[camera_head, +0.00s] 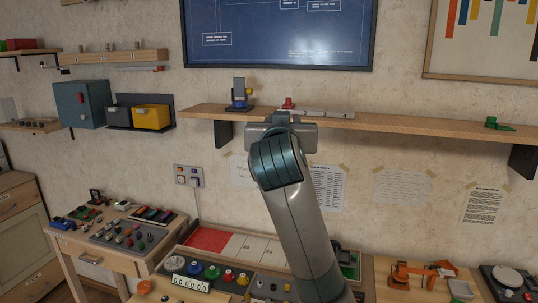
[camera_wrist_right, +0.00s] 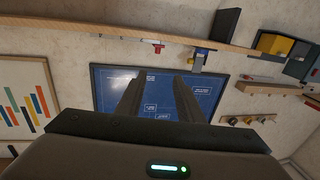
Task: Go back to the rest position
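My right arm rises from the bottom of the head view, and its gripper (camera_head: 282,122) is up in front of the wooden wall shelf (camera_head: 420,125). Its fingers are hidden there behind the wrist. In the right wrist view, which is upside down, the two fingers of the right gripper (camera_wrist_right: 158,78) stand apart with nothing between them. They point toward the wall with the blue board (camera_wrist_right: 158,98). I cannot tell the exact gap to the shelf. My left gripper is in neither view.
The shelf holds a blue-based device (camera_head: 239,97), a small red part (camera_head: 288,103) and a green part (camera_head: 497,124). A teal box (camera_head: 80,104) and a yellow bin (camera_head: 151,117) hang at left. A cluttered side table (camera_head: 128,258) and a workbench are below.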

